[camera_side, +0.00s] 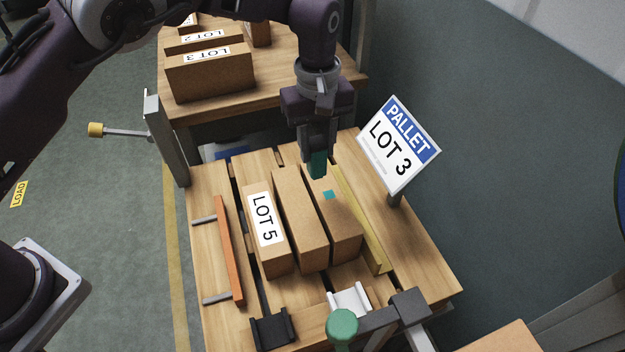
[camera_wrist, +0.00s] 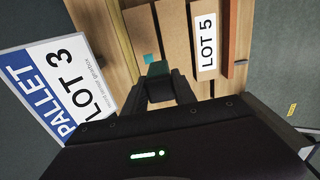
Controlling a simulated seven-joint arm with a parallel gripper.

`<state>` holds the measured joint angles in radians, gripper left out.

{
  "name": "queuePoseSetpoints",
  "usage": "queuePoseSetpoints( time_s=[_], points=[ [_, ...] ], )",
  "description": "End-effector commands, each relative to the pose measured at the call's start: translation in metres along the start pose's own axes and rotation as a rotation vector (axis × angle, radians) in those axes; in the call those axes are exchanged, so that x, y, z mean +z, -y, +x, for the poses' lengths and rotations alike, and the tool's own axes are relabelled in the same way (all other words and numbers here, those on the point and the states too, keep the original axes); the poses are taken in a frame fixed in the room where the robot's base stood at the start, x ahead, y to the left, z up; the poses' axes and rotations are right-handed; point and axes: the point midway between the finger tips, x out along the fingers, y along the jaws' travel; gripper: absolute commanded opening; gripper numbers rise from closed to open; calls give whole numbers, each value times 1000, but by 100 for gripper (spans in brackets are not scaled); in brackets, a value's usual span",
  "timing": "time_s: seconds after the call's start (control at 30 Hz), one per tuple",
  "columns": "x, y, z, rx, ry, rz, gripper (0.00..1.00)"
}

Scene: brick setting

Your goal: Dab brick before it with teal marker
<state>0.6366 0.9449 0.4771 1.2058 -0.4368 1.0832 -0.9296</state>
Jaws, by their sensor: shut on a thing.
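My gripper (camera_side: 318,148) is shut on the teal marker (camera_side: 318,166), which points down above the far part of the bricks. The wrist view also shows the marker (camera_wrist: 158,68) between my fingers. Three brown bricks lie side by side on the slatted pallet (camera_side: 420,255). The left brick (camera_side: 279,262) bears a LOT 5 label (camera_side: 264,215). The middle brick (camera_side: 301,215) is plain on top. The right brick (camera_side: 342,222) has a small teal patch (camera_side: 329,195) on top, also seen in the wrist view (camera_wrist: 148,58). The marker tip appears apart from the patch; its exact height is unclear.
A PALLET LOT 3 sign (camera_side: 398,145) stands at the right. An orange rail (camera_side: 229,250) and a yellow rail (camera_side: 365,225) flank the bricks. Black (camera_side: 272,328) and white (camera_side: 349,299) holders and a green knob (camera_side: 341,326) are in front. A LOT 3 brick (camera_side: 210,78) sits on the table behind.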

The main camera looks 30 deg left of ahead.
Motion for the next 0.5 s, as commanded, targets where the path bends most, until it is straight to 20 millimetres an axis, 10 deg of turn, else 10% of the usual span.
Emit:
queuePoseSetpoints(
  time_s=[0.2,0.5],
  points=[
    [5,41,0,-1,0,11,7],
    [6,46,32,-4,0,13,7]
  ],
)
